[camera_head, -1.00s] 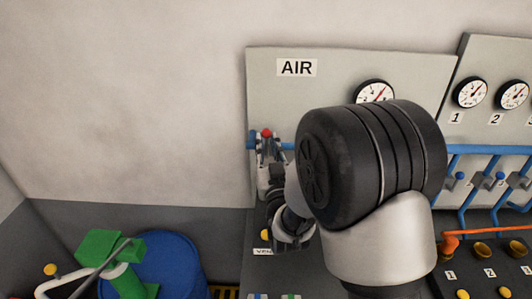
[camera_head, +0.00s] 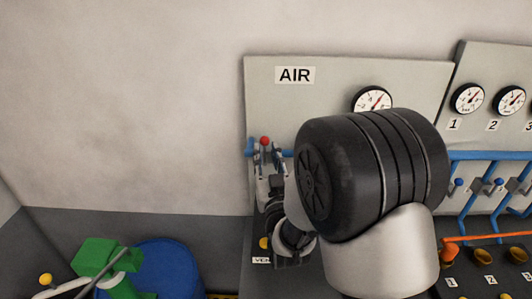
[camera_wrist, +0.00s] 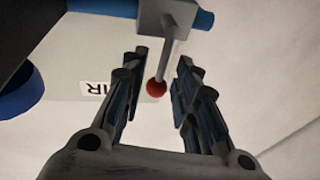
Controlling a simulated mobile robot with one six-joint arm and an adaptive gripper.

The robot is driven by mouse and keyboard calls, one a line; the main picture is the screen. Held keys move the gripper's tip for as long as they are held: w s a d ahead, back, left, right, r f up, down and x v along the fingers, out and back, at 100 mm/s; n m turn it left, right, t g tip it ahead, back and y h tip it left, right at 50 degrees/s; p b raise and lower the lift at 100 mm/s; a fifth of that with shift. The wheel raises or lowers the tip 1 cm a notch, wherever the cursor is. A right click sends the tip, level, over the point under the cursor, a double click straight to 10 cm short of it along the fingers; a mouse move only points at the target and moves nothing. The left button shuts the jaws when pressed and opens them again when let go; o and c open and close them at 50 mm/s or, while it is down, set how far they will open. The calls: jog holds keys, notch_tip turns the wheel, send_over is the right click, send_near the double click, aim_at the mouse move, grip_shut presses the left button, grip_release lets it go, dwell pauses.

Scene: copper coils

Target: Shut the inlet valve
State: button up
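The inlet valve is on the blue pipe of the AIR panel. Its grey lever (camera_wrist: 172,50) ends in a red knob (camera_head: 264,141). In the head view the lever stands upright, with the knob on top. In the wrist view the red knob (camera_wrist: 156,88) sits between the two fingers, with a gap on each side. My gripper (camera_wrist: 161,60) is open around the lever end, and no clear contact shows. In the head view my gripper (camera_head: 268,168) is just below the knob, and my arm hides much of the valve area.
The AIR panel (camera_head: 330,70) carries a gauge (camera_head: 372,99). To the right are numbered gauges (camera_head: 468,98) and blue pipes with levers (camera_head: 492,155). A yellow knob and a vent label (camera_head: 262,260) lie below my gripper. A blue drum (camera_head: 170,265) and green part stand lower left.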

jog(key=v, duration=0.6)
jog(key=shift+r, duration=0.15)
jog(key=s+d+g+h, duration=0.1)
jog(key=s+d+g, duration=0.3)
jog(key=s, duration=0.6)
jog(key=s+d+m+g+h, duration=0.1)
jog(key=s+d+g, duration=0.3)
jog(key=s, duration=0.6)
jog(key=s+d+f+g+h, duration=0.1)
jog(key=s+d+g, duration=0.3)
jog(key=s+g, duration=0.3)
jog(key=s, duration=0.3)
jog(key=shift+s+m, duration=0.25)
jog(key=shift+m, duration=0.05)
jog(key=shift+c, duration=0.2)
